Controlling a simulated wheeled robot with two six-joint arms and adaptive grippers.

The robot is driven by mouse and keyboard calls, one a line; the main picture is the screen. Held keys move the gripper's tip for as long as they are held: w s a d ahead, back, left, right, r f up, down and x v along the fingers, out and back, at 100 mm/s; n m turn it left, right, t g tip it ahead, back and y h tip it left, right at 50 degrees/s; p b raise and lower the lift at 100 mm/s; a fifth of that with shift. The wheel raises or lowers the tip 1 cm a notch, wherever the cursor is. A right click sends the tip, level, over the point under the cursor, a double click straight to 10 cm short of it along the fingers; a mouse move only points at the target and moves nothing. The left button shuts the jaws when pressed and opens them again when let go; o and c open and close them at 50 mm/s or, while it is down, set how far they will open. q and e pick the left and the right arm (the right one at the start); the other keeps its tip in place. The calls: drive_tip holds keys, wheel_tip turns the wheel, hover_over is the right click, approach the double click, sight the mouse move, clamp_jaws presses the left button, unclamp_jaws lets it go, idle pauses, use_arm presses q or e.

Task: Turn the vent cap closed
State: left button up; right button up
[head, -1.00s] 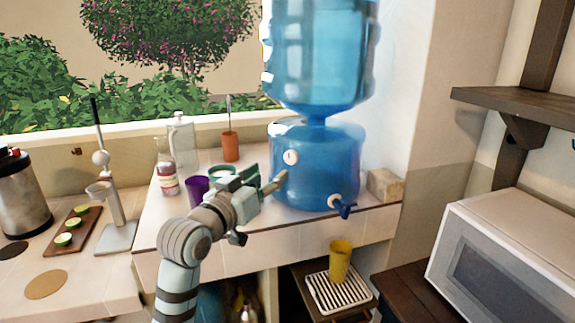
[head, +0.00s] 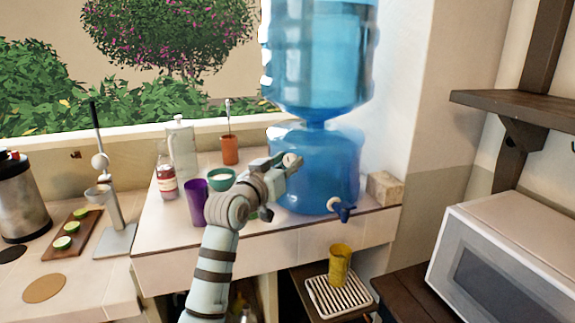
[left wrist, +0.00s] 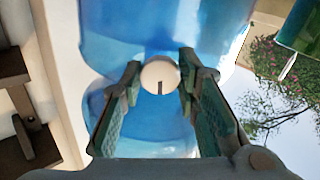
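The vent cap (head: 291,160) is a small round white disc on the upper front of the blue dispenser base (head: 322,178). In the left wrist view the vent cap (left wrist: 159,75) shows a short dark mark running from its middle toward the lower edge of the picture. My left gripper (head: 285,166) is at the cap, facing the dispenser. In the left wrist view its two green-padded fingers (left wrist: 160,68) stand on either side of the cap, with narrow gaps visible, so it is open. My right gripper is not in view.
A blue tap (head: 343,209) sticks out below right of the cap. A purple cup (head: 195,202) and a green cup (head: 221,180) stand left of the dispenser, close to my left arm. A stone block (head: 384,188) stands at right. A yellow cup (head: 339,264) stands on a drip tray below.

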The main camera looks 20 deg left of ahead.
use_arm(q)
drive_tip(key=shift+m, duration=0.4)
drive_tip(key=shift+c, duration=0.3)
drive_tip(key=shift+m+p, duration=0.55)
drive_tip(key=shift+m, duration=0.05)
drive_tip(key=shift+m+p, duration=0.5)
drive_tip(key=shift+m, duration=0.7)
drive_tip(key=m, duration=0.4)
drive_tip(key=shift+m+p, duration=0.3)
drive_tip(key=shift+p, duration=0.05)
drive_tip(key=m, duration=0.5)
drive_tip(key=shift+a, duration=0.1)
drive_tip(key=m+b, duration=0.1)
drive_tip(key=m, duration=0.4)
drive_tip(key=shift+m, duration=0.4)
drive_tip(key=o, duration=1.2)
drive_tip(key=shift+r, duration=0.1)
drive_tip(key=shift+c, duration=0.2)
